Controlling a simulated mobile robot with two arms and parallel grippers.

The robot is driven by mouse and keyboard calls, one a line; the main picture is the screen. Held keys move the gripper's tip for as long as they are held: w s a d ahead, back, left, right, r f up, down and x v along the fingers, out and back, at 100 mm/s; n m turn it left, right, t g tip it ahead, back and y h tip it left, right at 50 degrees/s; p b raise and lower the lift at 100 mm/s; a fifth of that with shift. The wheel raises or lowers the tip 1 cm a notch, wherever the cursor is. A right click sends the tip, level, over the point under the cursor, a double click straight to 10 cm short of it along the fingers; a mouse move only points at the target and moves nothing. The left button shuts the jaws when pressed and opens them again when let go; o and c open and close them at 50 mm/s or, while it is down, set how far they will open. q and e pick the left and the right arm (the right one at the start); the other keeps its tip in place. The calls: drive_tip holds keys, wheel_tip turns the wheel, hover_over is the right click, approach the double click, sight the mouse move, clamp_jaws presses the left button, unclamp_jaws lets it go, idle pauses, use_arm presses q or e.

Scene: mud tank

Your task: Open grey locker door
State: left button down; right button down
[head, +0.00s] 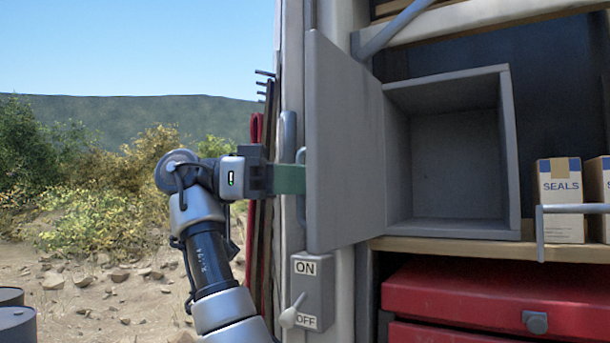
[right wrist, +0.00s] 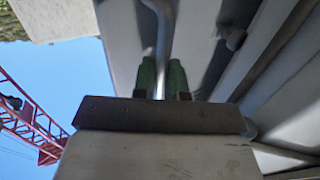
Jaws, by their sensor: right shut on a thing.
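The grey locker (head: 455,165) is an open-fronted box on a wooden shelf, and its inside looks empty. Its grey door (head: 345,150) stands swung wide open to the left. My right gripper (head: 292,180) is at the door's outer edge, its green fingers shut on the door handle (head: 301,156). In the right wrist view the green fingertips (right wrist: 162,78) are on either side of the grey handle bar (right wrist: 164,25). The door partly hides the fingertips in the head view. My left gripper is not in view.
An ON/OFF switch box (head: 312,290) with a lever is below the door. Cartons marked SEALS (head: 560,200) stand right of the locker behind a grey rail (head: 575,209). A red drawer chest (head: 470,300) is below. Open ground lies to the left.

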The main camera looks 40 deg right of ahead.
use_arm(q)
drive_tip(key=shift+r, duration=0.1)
use_arm(e)
drive_tip(key=shift+w+d+r, duration=0.1)
drive_tip(key=shift+w+r, duration=0.05)
drive_tip(key=c, duration=1.5)
unclamp_jaws()
drive_tip(key=shift+w, duration=0.1)
drive_tip(key=o, duration=0.3)
drive_tip(key=shift+w+f, duration=0.3)
drive_tip(key=shift+w, duration=0.55)
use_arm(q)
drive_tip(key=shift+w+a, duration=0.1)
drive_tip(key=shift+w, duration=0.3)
use_arm(e)
drive_tip(key=shift+s, duration=0.15)
